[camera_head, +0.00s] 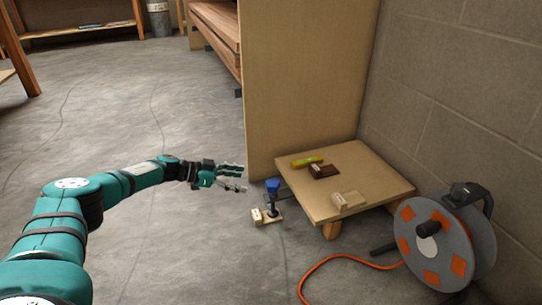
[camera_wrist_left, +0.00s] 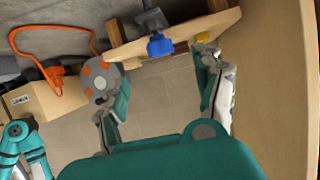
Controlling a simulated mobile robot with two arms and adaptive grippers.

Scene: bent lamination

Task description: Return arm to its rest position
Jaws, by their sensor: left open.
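My left arm reaches in from the left in the head view. Its gripper (camera_head: 232,178) is open and empty, above the floor just left of the low wooden table (camera_head: 370,183). In the left wrist view the two fingers of this gripper (camera_wrist_left: 158,100) are spread wide with nothing between them. My right gripper is not seen in the head view.
On the table lie a yellow-green object (camera_head: 307,162), a dark block (camera_head: 324,171) and a pale block (camera_head: 349,200). A tall wooden panel (camera_head: 305,80) stands behind. A cable reel (camera_head: 445,245) with orange cable stands at right. The floor at left is open.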

